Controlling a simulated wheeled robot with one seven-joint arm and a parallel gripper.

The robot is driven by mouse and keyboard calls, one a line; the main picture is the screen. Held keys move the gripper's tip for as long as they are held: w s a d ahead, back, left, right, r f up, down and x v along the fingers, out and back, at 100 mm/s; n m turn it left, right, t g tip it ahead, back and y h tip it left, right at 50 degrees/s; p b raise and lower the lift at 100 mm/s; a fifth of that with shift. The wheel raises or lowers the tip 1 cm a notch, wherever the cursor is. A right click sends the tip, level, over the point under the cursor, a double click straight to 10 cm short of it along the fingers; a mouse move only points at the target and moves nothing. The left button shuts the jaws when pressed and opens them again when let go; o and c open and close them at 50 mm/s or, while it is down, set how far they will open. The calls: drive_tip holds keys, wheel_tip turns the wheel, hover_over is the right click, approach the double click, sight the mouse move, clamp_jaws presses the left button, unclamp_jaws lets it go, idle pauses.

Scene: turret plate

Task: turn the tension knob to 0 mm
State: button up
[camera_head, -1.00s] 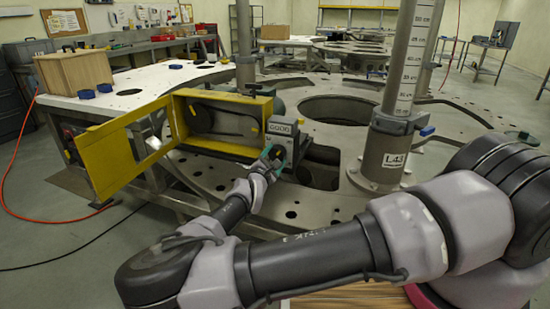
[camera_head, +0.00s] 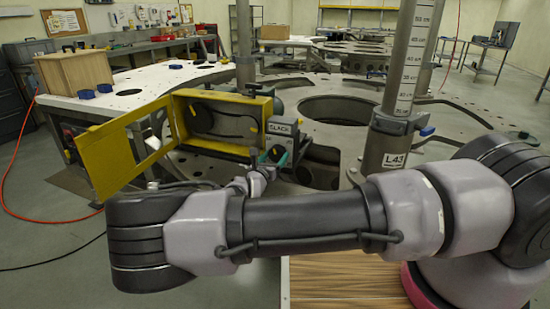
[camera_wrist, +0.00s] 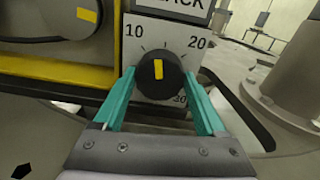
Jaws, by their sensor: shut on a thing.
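The tension knob (camera_wrist: 157,86) is a round black knob with a yellow mark on its face. It sits on a light dial plate (camera_wrist: 178,35) below a label reading SLACK (camera_head: 281,128). In the wrist view the yellow mark points almost straight up, between the printed 10 at upper left and 20 at upper right. Another number at lower right is partly hidden. My gripper (camera_wrist: 160,78) has its teal fingers on both sides of the knob and is shut on it. In the head view the knob is small and hard to make out.
A yellow housing (camera_head: 220,104) with an open yellow door (camera_head: 100,165) stands left of the dial plate. A steel post (camera_head: 385,145) marked L43 rises to the right. Large holes open in the turret plate (camera_head: 440,115) around it.

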drive_tip(key=n, duration=1.1)
drive_tip(key=shift+h, duration=0.3)
drive_tip(key=n, duration=0.6)
drive_tip(key=shift+n, duration=0.3)
drive_tip(key=n, duration=0.5)
drive_tip(key=shift+a+n, duration=0.1)
drive_tip(key=shift+n, duration=0.3)
drive_tip(key=o, duration=1.3)
drive_tip(key=v, duration=1)
drive_tip(key=shift+s+a+f, duration=0.15)
drive_tip(key=shift+s+a, duration=0.05)
drive_tip(key=shift+s, duration=0.15)
